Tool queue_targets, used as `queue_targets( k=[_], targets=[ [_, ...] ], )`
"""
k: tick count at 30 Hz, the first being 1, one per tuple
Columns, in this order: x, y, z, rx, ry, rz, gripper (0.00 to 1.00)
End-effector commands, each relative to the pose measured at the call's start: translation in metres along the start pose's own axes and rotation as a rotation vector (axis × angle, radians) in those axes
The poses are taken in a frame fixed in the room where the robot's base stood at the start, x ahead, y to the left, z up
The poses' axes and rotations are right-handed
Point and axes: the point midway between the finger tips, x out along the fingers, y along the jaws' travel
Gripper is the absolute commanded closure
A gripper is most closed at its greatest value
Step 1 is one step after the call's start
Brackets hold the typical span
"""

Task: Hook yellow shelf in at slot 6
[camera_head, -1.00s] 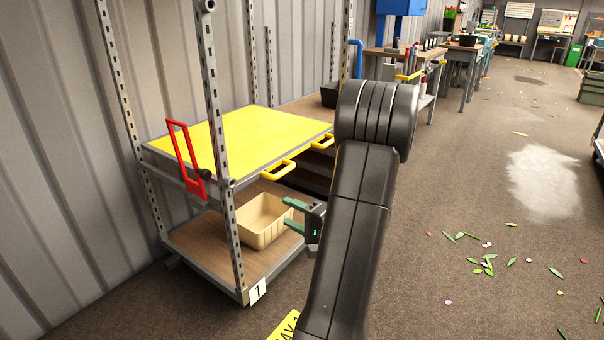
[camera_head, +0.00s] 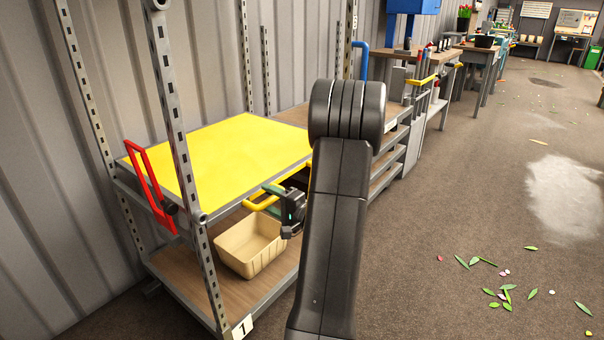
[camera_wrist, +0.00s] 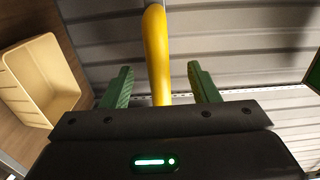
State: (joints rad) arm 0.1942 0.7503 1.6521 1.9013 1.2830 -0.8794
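The yellow shelf (camera_head: 225,150) lies level in the slotted rack, above a wooden lower deck. Its front edge carries yellow handles; one handle (camera_head: 262,202) shows beside my gripper (camera_head: 272,190), and my arm partly hides the other. In the wrist view my gripper (camera_wrist: 160,72) has its two green fingers spread apart. The yellow handle (camera_wrist: 156,45) runs between them, with a gap on each side. The slot numbers on the posts cannot be read here.
A beige crate (camera_head: 247,262) stands on the lower deck (camera_head: 190,283), below the gripper. A red handle (camera_head: 149,185) sticks up at the shelf's left end. A front post (camera_head: 182,155) stands left of my arm. Open floor with scattered leaves lies to the right.

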Motion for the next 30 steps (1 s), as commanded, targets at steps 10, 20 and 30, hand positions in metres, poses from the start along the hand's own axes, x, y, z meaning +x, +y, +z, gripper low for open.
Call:
queue_targets(
  k=[10, 20, 30],
  targets=[
    [0.0, 0.0, 0.0, 0.0, 0.0, 0.0, 1.0],
    [0.0, -0.007, 0.0, -0.002, -0.001, -0.001, 1.0],
    [0.0, -0.029, 0.0, -0.004, -0.002, -0.004, 1.0]
  ],
)
